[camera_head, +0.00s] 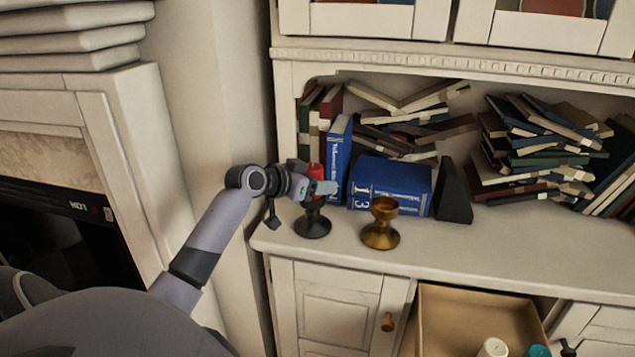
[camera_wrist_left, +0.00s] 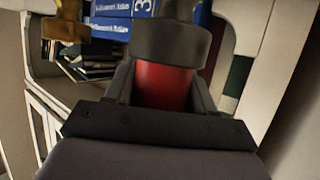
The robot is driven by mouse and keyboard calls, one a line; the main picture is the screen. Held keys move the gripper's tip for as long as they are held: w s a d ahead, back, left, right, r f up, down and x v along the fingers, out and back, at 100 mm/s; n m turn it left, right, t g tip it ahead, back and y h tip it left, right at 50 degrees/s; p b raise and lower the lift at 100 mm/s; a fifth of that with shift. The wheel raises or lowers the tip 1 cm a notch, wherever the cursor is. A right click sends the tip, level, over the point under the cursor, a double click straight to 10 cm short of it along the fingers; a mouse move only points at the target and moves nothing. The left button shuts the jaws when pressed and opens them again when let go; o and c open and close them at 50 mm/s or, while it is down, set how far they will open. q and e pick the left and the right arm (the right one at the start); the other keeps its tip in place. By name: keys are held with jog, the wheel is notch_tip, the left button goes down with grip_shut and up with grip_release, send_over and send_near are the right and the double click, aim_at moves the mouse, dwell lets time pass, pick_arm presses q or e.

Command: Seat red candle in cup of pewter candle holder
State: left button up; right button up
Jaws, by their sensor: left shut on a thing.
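My left gripper (camera_head: 322,188) is shut on the red candle (camera_head: 316,176), at the left end of the cabinet top. The dark pewter candle holder (camera_head: 313,224) stands upright directly below the gripper, its upper part partly hidden by the fingers. In the left wrist view the red candle (camera_wrist_left: 163,86) sits between the fingers, and the dark cup of the holder (camera_wrist_left: 170,45) overlaps the candle's end. I cannot tell whether the candle is inside the cup or just at its rim. My right gripper is not in view.
A brass candle holder (camera_head: 380,224) stands to the right of the pewter one. Blue books (camera_head: 393,182) and a dark wedge-shaped bookend (camera_head: 454,194) stand behind. An open drawer (camera_head: 468,318) juts out below. The cabinet top (camera_head: 535,228) is clear to the right.

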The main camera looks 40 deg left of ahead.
pick_arm(q)
jog(key=shift+f, duration=0.15)
jog(key=o, duration=1.1)
jog(key=shift+r, duration=0.2)
jog(key=shift+v, duration=6.05)
jog(key=shift+d+f, duration=0.1)
